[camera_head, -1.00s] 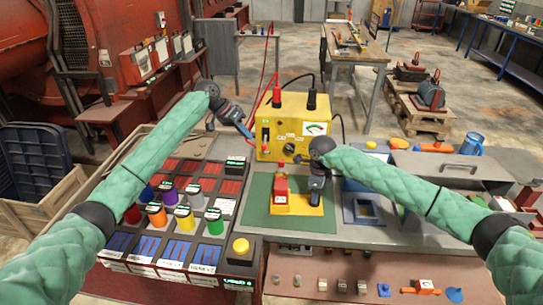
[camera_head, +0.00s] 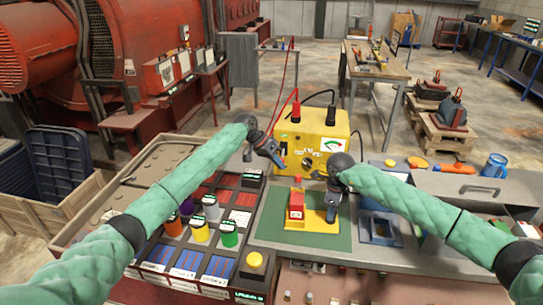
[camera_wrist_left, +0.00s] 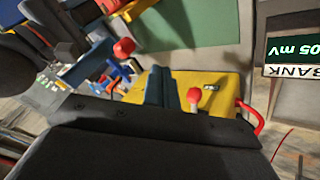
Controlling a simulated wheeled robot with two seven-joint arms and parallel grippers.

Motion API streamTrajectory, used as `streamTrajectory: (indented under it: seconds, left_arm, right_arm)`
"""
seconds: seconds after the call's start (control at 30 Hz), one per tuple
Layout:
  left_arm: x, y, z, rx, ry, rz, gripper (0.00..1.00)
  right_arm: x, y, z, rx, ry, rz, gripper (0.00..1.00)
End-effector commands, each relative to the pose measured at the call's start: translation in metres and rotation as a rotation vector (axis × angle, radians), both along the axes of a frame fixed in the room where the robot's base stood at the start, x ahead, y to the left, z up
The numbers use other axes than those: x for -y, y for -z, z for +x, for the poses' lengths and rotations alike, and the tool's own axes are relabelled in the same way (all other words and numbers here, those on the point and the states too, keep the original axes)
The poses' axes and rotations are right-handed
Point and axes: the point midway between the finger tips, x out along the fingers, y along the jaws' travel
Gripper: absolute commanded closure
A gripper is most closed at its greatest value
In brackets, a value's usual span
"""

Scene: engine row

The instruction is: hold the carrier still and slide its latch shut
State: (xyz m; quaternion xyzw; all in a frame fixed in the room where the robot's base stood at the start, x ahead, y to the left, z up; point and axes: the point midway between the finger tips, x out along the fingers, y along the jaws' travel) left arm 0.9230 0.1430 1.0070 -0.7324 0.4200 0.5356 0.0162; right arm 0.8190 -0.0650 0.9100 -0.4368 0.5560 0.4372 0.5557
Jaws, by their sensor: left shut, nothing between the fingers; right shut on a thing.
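The carrier (camera_head: 318,225) has a yellow base and a red block (camera_head: 297,206) with a red top, standing on a green mat (camera_head: 270,215). My right gripper (camera_head: 331,212) is shut on a part at the carrier's right end and hides what it grips. My left gripper (camera_head: 281,163) is shut and empty. It hangs in front of the left side of the yellow meter box, behind and left of the carrier, apart from it. Its blue fingers show in the left wrist view (camera_wrist_left: 165,88). I cannot make out the latch's position.
The yellow meter box (camera_head: 310,150) with red and black leads stands behind the mat. A panel of bins with coloured cylinders (camera_head: 200,231) and a yellow button (camera_head: 254,260) lies left. A blue tray (camera_head: 380,230) and grey case (camera_head: 470,187) are right.

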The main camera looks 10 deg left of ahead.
Motion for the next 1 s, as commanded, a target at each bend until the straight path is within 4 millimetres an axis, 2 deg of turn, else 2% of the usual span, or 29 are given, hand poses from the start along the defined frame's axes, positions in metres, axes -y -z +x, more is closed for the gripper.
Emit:
streamTrajectory:
  seconds: [0.07,0.2,0.4,0.83,1.0]
  left_arm:
    - [0.009,0.012,0.001,-0.002,0.0,0.0,1.0]
    - [0.025,0.009,-0.011,0.001,0.002,0.001,1.0]
    - [0.038,0.009,-0.019,0.0,0.0,0.001,1.0]
    - [0.04,0.009,-0.021,0.0,0.0,0.001,1.0]
    - [0.041,0.009,-0.04,0.0,0.001,0.001,1.0]
  right_arm:
    - [0.0,0.0,0.0,0.0,0.001,0.0,1.0]
    - [0.0,0.0,0.0,0.0,0.001,0.0,1.0]
    - [0.0,0.0,0.0,0.0,0.0,-0.001,1.0]
    - [0.0,0.0,0.0,0.0,0.0,-0.001,1.0]
    - [0.0,0.0,0.0,0.0,0.0,-0.001,1.0]
